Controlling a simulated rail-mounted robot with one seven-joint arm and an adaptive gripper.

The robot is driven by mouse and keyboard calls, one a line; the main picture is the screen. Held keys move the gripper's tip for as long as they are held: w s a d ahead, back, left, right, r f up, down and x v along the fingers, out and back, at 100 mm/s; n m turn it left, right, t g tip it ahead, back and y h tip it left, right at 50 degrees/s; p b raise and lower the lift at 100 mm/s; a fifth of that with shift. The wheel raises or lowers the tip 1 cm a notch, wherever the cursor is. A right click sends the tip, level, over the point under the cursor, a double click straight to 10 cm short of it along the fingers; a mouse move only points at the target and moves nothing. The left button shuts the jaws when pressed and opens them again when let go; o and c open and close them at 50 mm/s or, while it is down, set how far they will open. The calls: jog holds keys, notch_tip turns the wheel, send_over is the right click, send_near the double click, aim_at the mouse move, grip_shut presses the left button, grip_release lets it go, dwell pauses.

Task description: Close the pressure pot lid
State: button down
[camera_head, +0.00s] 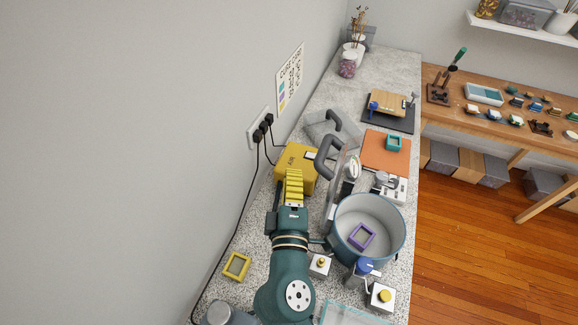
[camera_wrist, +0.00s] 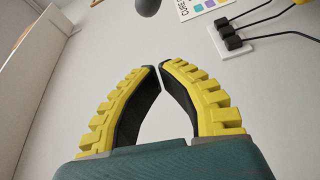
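The pressure pot (camera_head: 339,238) is a teal round pot, open at the top, with a purple square frame inside. Its grey lid (camera_head: 341,185) stands up nearly edge-on at the pot's left rim, with a dark grey curved handle (camera_head: 322,160) on its left face. My gripper (camera_head: 293,185) has yellow ribbed fingers and is left of the lid, apart from the handle. In the wrist view the fingertips (camera_wrist: 160,66) nearly meet with nothing between them. A dark grey rounded end (camera_wrist: 148,6), perhaps of the handle, shows at the top there.
A yellow box (camera_head: 297,158) is just beyond my gripper, near the wall and its plugged cables (camera_head: 262,130). A grey item with a dark handle (camera_head: 335,119) lies farther back. An orange mat (camera_head: 378,153), small knobbed blocks (camera_head: 381,297) and a yellow frame (camera_head: 237,266) crowd the counter.

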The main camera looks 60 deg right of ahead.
jog(key=d+p, duration=0.3)
jog(key=d, duration=0.6)
jog(key=shift+w+d, duration=0.25)
jog(key=shift+s+r, duration=0.1)
